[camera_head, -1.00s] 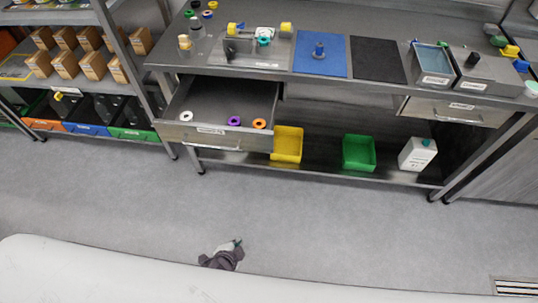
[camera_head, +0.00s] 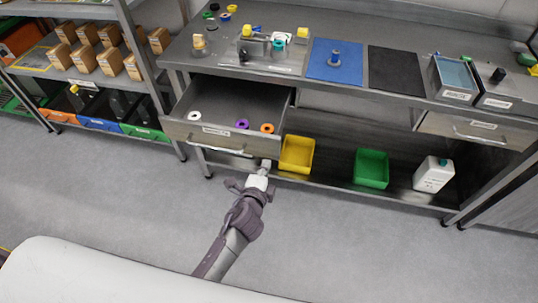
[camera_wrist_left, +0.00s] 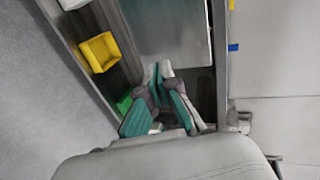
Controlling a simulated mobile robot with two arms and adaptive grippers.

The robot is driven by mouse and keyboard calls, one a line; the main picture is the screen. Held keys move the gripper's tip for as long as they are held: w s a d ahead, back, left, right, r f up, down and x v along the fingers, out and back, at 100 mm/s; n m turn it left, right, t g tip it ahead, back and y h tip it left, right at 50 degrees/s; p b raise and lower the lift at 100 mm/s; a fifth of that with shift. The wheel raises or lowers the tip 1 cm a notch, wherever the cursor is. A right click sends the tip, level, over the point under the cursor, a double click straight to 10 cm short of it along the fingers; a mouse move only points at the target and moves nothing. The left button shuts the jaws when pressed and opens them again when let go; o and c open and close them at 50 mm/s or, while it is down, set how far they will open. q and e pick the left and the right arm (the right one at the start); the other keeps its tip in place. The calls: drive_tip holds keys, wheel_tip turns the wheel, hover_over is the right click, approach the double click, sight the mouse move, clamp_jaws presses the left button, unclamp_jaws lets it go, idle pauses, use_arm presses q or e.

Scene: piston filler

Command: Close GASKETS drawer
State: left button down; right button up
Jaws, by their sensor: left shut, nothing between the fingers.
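A grey metal drawer (camera_head: 215,134) stands pulled out under the left part of the workbench. Its front has a small label, too small to read, and a bar handle below it. A white, a purple and an orange ring lie inside. My left gripper (camera_head: 265,165) is shut and empty, just in front of and below the right end of the drawer front. I cannot tell whether it touches the drawer. In the left wrist view, the gripper (camera_wrist_left: 160,72) shows its teal-padded fingers close to a grey metal panel. My right gripper is not in view.
A second drawer (camera_head: 477,130) at the right is shut. A yellow bin (camera_head: 297,155), a green bin (camera_head: 371,169) and a white canister (camera_head: 433,175) stand on the lower shelf. A rack with boxes (camera_head: 110,61) stands at the left. The floor in front is clear.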

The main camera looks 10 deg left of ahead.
sight(271, 150)
use_arm(q)
drive_tip(key=w, duration=0.4)
drive_tip(key=shift+w+f, duration=0.1)
drive_tip(key=shift+w, duration=0.2)
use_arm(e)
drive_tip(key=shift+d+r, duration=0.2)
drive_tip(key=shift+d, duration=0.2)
